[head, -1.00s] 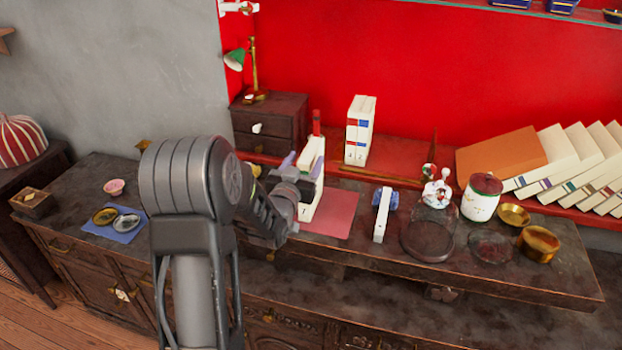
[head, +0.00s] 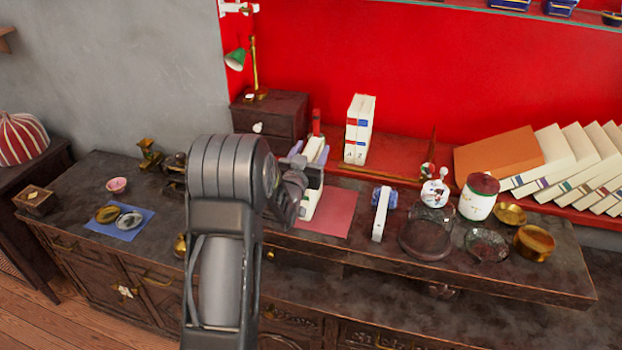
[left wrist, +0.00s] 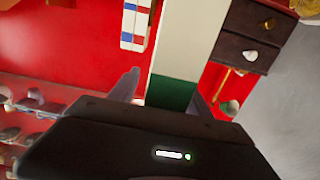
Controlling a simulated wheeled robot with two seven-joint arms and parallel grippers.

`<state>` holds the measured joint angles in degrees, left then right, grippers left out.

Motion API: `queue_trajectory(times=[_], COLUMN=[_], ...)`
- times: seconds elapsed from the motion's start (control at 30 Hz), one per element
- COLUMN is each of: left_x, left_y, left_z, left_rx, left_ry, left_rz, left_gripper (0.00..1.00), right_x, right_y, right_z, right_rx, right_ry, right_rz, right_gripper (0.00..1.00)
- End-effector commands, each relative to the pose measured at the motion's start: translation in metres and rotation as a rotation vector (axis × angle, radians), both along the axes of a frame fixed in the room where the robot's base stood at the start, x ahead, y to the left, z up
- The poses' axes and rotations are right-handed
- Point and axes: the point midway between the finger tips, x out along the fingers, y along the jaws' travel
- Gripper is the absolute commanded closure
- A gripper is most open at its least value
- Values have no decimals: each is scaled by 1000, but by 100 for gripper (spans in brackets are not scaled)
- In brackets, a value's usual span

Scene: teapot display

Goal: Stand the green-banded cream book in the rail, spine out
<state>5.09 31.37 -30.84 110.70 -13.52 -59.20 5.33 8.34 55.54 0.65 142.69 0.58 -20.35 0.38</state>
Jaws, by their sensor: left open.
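The cream book (head: 307,207) stands at the left end of the pink mat, partly hidden by my left arm. In the left wrist view it appears as a long cream block with a dark green band (left wrist: 171,93). My left gripper (head: 311,152) is open, with its pale fingers on either side of the book. The wrist view also shows the fingers (left wrist: 175,88) spread, with a gap beside the book on the left. The brass-edged rail (head: 376,173) runs along the red shelf behind, where two white books (head: 359,130) with red and blue bands stand upright. My right gripper is out of view.
A small dark drawer chest (head: 270,118) and green lamp (head: 236,60) stand behind. A white block-like item (head: 381,215), a glass dish (head: 426,238) and a red-lidded jar (head: 479,198) stand right of the mat (head: 335,212). Leaning books (head: 570,165) fill the shelf's right. The rail's middle is clear.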

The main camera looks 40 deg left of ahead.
Motion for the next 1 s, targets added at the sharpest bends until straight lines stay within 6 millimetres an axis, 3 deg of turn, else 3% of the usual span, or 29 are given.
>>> queue_trajectory(times=[0.17,0.87,1.0], left_x=[0,0,0], left_y=[0,0,0], left_z=[0,0,0], left_rx=[0,0,0], left_ry=[0,0,0], left_rz=[0,0,0], left_gripper=[44,100,100], right_x=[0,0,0], right_y=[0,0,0], right_z=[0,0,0], right_rx=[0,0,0], right_ry=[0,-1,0], right_rz=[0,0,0], right_gripper=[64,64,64])
